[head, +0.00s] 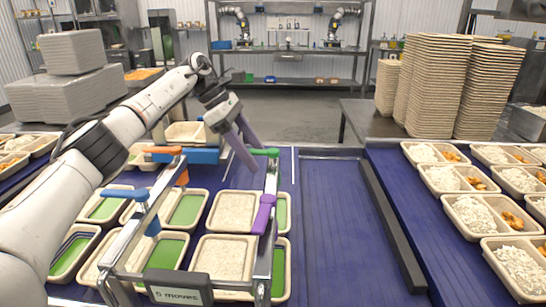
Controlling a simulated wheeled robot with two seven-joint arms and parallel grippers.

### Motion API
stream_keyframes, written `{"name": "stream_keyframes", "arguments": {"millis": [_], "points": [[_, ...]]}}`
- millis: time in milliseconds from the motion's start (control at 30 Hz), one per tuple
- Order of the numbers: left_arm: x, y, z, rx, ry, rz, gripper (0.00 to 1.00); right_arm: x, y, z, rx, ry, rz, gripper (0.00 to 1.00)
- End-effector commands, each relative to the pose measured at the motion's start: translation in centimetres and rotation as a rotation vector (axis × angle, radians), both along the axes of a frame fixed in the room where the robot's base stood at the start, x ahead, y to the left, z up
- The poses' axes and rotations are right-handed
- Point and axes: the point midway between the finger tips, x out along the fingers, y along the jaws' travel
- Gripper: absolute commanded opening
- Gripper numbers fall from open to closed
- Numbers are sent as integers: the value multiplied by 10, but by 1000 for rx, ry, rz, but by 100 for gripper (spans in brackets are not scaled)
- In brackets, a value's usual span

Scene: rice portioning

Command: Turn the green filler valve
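The green filler valve (265,152) is a short green handle at the far end of the right metal rail of the filler frame. My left gripper (254,160) reaches in from the upper left with its two grey-purple fingers pointing down. The fingers look apart, with nothing seen between them. Their tips are just left of the green handle; I cannot tell whether they touch it. An orange valve (162,150), a blue valve (140,194) and a purple valve (263,213) sit on the same frame. My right gripper is not in view.
Trays with rice (223,257) and trays with green bottoms (186,210) stand under the frame. A sign (178,295) reads "5 moves". Filled trays (481,215) line the right belt. Tall tray stacks (438,85) stand behind. The middle belt (338,225) is clear.

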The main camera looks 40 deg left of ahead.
Motion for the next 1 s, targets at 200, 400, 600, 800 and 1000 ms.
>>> {"name": "stream_keyframes", "arguments": {"millis": [200,400,600,800,1000], "points": [[-1,1,-1,2,4,2,78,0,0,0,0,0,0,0],[-1,2,1,2,3,3,78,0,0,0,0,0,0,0],[-5,11,16,2,2,5,78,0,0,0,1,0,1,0],[-10,20,33,2,2,4,78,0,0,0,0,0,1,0],[-15,29,51,1,2,4,78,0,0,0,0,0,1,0]]}}
